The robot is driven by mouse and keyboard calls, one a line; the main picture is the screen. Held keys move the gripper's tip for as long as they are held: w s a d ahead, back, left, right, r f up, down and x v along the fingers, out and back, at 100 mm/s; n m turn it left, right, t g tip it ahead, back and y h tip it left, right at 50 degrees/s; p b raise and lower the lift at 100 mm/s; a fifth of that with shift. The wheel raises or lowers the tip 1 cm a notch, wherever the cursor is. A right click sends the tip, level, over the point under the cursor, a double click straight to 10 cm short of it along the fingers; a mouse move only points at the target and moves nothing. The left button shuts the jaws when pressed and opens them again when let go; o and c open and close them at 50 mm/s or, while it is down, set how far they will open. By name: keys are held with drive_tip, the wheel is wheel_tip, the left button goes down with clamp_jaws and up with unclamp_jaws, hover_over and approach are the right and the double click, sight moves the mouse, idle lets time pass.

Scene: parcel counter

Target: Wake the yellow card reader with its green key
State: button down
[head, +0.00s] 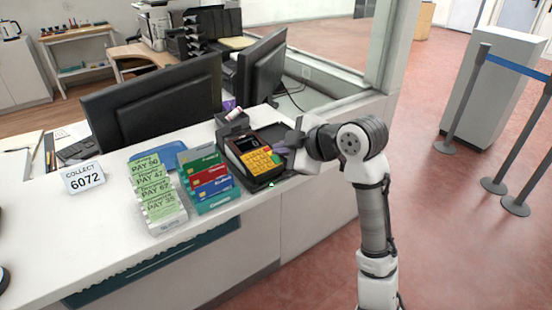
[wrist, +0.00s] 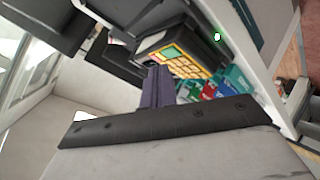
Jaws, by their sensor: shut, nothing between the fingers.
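The yellow card reader (head: 258,162) lies on a black base on the counter, its yellow keypad and small screen facing up. It also shows in the wrist view (wrist: 178,62), just beyond my fingertips. My gripper (head: 282,150) is at the right side of the reader, its dark fingers shut and empty. In the wrist view the closed fingers (wrist: 157,78) point at the reader's near edge and hide part of it. I cannot tell whether they touch it.
Left of the reader stand a rack of coloured cards (head: 207,182) and a holder of green pay slips (head: 155,200). A sign (head: 83,177) reads 6072. Monitors (head: 155,100) stand behind. A small green light (wrist: 217,36) glows near the reader. The counter's left front is clear.

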idle(0.8)
drive_tip(key=shift+w+a+f+b, duration=0.1)
drive_tip(key=shift+f+b, duration=0.3)
drive_tip(key=shift+f, duration=0.05)
drive_tip(key=shift+f, duration=0.25)
idle(0.4)
drive_tip(key=shift+r, duration=0.7)
drive_tip(key=r+p, duration=0.2)
drive_tip(key=r, duration=0.1)
drive_tip(key=s+r+p, duration=0.1)
drive_tip(key=r+p, duration=0.1)
drive_tip(key=shift+d, duration=0.4)
